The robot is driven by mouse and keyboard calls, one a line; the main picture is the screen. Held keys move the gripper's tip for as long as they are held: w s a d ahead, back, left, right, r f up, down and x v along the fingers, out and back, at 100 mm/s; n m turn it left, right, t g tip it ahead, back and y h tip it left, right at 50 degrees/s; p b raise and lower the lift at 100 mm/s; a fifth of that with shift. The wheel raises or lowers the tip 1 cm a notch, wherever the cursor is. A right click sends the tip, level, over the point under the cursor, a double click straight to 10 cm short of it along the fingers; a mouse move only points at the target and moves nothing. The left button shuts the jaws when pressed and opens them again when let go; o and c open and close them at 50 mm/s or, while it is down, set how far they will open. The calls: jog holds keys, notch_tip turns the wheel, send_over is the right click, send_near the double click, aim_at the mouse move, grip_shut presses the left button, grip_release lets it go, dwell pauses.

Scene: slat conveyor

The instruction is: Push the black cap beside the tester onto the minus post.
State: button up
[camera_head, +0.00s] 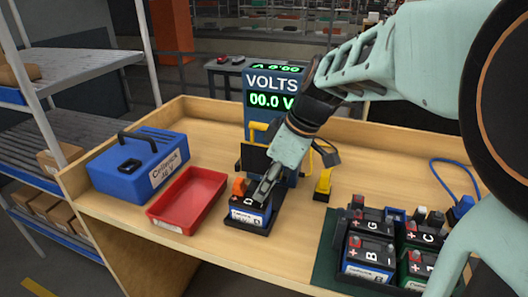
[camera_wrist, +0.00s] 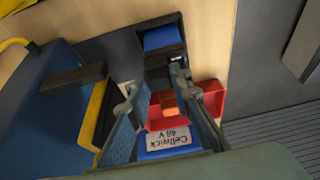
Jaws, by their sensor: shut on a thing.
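The battery marked D (camera_head: 248,212) sits in a dark cradle in front of the tester (camera_head: 258,112), which reads 00.0 V. An orange cap (camera_head: 239,187) stands on its left side. My gripper (camera_head: 262,194) reaches down over the battery's right side, with its fingertips at the top there. It is shut on a small dark thing, which I take for the black cap; the fingers mostly hide it. The minus post is hidden too, so I cannot tell whether the cap touches it. In the wrist view my gripper's fingers (camera_wrist: 172,78) reach toward the dark cradle area.
A red tray (camera_head: 163,217) lies left of the battery, with a blue Cellwick 48 V box (camera_head: 128,170) behind it. A yellow stand (camera_head: 322,187) is right of the tester. Several batteries (camera_head: 372,250) stand on a green mat at the right. Bare bench lies between.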

jog(key=o, duration=0.8)
jog(key=shift+o, duration=0.2)
jog(key=v, duration=1.2)
